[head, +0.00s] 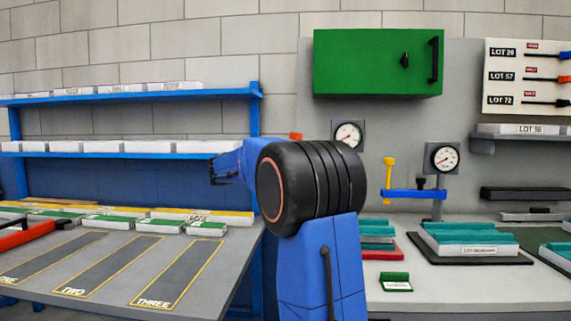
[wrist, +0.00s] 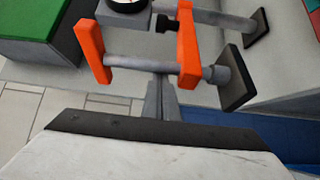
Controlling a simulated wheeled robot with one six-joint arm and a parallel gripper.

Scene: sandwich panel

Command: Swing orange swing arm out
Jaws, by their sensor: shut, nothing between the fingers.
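The orange swing arm (wrist: 188,50) is in the upper middle of the wrist view. Its bar runs toward a black knob and a gauge block at the top. A grey rod crosses from it to a second orange piece (wrist: 92,45) on the left. A dark square pad (wrist: 238,78) is at the rod's right end. My gripper (wrist: 161,88) is shut and empty, its grey fingers close below the grey rod. I cannot tell whether they touch it. In the head view only a small orange bit (head: 296,136) shows above my arm, which hides the rest.
A gauge (head: 349,135) is on the wall behind my arm. A blue swing arm (head: 412,194) with a yellow handle is to the right, by another gauge (head: 444,157). A green cabinet (head: 365,62) hangs above. Teal stacks stand on the right counter (head: 465,285).

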